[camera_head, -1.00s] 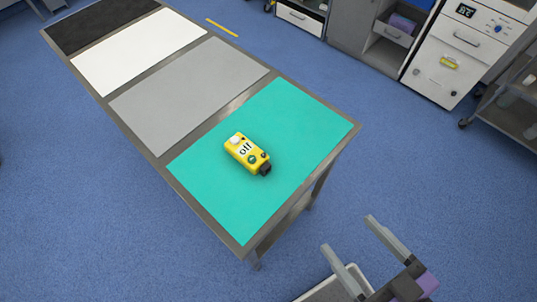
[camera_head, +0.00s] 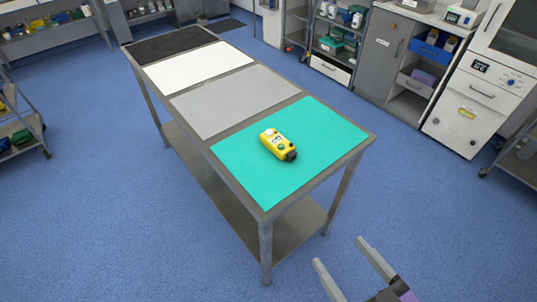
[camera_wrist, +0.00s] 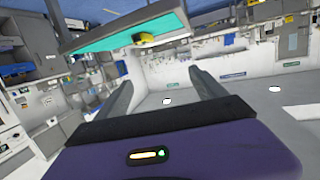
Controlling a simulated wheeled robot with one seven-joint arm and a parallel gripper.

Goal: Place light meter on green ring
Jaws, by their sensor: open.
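A yellow handheld device (camera_head: 276,143), which looks like the light meter, lies on the green mat (camera_head: 310,165) at the near end of the table. It has a pale knob, a green button and a dark end. In the wrist view the yellow device (camera_wrist: 145,39) shows near the top, on the green surface (camera_wrist: 100,42). My gripper (camera_head: 339,251) is open and empty, low in the head view, in front of the table and well apart from the device. Its two fingers (camera_wrist: 160,82) also stand apart in the wrist view. I see no distinct green ring.
The metal table (camera_head: 190,166) also carries grey (camera_head: 230,102), white (camera_head: 195,65) and black mats, all bare. White (camera_head: 470,105) and grey cabinets and shelves stand at the back right. A small cart (camera_head: 15,125) is at the left edge. Blue floor around the table is clear.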

